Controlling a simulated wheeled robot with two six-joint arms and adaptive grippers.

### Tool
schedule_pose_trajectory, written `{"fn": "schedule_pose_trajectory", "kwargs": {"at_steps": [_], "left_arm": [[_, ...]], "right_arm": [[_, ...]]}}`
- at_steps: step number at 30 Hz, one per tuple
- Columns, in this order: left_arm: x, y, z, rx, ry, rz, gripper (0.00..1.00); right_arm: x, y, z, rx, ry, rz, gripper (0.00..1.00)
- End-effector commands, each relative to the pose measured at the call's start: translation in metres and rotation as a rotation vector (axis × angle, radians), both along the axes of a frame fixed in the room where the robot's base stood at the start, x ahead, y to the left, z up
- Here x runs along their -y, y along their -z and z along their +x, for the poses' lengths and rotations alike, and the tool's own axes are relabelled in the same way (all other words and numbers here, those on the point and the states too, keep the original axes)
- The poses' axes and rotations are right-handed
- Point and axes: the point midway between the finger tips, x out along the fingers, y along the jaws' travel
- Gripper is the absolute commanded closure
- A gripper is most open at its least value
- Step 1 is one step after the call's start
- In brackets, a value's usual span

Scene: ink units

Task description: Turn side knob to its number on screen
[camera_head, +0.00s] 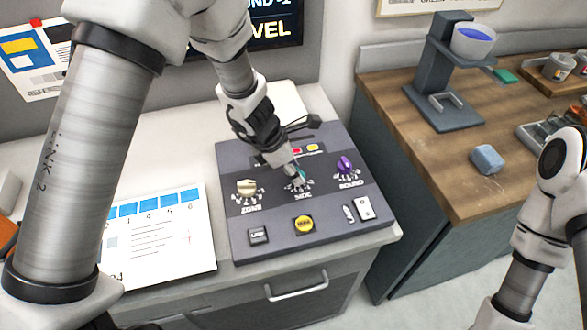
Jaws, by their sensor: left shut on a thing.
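The grey control panel (270,215) lies on the white counter. It has a cream knob (248,188) labelled ZONE at left and a purple knob (345,166) labelled ROUND at right. My left gripper (297,176) comes down from above and is shut on the side knob (301,174) in the middle. Only a small teal part of that knob shows; its pointer is hidden. The screen (270,28) on the wall is mostly covered by my left arm; only "ND -1" and "VEL" show. My right arm is at the right edge; its gripper is out of view.
A yellow button (303,223), a small switch (258,235) and a white switch plate (364,208) sit along the panel's front. A white calendar sheet (165,245) lies to the left. A wooden counter (410,125) at right holds a dripper stand (446,75) and a blue-grey cube (487,159).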

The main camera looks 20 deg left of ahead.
Motion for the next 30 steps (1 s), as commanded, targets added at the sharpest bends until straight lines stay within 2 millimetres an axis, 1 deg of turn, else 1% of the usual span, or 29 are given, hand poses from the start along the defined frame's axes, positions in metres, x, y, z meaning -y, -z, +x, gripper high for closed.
{"fn": "schedule_pose_trajectory", "kwargs": {"at_steps": [8,21,30], "left_arm": [[0.000,-0.001,0.000,-0.002,0.061,-0.002,0.98],[-0.001,-0.002,0.002,-0.002,0.342,-0.002,0.98],[-0.001,0.000,0.003,-0.004,0.489,-0.002,0.98]], "right_arm": [[0.000,-0.008,0.000,0.000,0.000,0.000,1.00],[0.000,-0.036,0.000,0.000,0.000,0.000,1.00],[0.000,-0.047,0.000,0.000,0.000,0.000,1.00]]}}
